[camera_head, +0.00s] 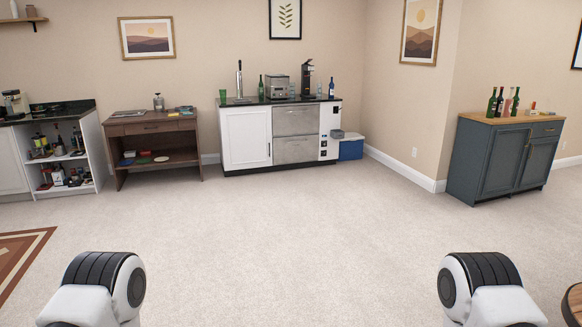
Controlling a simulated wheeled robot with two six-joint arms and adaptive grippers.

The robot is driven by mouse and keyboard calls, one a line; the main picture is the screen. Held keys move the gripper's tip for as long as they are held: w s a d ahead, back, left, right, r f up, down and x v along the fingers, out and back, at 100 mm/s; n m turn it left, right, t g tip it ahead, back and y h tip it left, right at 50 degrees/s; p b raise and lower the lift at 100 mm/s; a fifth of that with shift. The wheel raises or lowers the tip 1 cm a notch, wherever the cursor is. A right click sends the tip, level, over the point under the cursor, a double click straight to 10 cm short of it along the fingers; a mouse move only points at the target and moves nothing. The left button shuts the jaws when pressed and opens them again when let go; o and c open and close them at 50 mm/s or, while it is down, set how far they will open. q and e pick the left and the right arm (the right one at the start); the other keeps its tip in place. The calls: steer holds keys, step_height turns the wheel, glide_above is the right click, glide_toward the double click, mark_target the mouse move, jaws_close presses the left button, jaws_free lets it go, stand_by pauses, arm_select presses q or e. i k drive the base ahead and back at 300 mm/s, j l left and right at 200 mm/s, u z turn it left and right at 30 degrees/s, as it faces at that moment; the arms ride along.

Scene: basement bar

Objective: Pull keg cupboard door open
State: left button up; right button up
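The keg cupboard appears to be the white cabinet (230,171) with a dark top and a metal beer tap (239,80) on it, against the far wall. Its white panelled door (246,138) is on the left of the front and looks closed. A small dark handle (269,150) shows near the door's right edge. The cabinet is well across the room from me. Only parts of my two arms show at the bottom left and bottom right. Neither gripper is in view.
Carpet (290,225) is clear between me and the cabinet. A brown desk (150,128) stands to its left, a blue cooler (351,148) to its right. A blue-grey cabinet (500,160) is at right. A patterned rug (22,250) and a round wooden edge (575,303) are nearer.

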mark_target(246, 135)
steer(key=i, duration=6.75)
steer(key=i+z, duration=0.1)
steer(key=i, duration=0.5)
steer(key=i+j+z, duration=0.15)
steer(key=i, duration=0.4)
steer(key=i+j+z, duration=0.1)
steer(key=i, duration=0.5)
steer(key=i+j+z, duration=0.1)
steer(key=i+j, duration=0.15)
steer(key=i, duration=0.3)
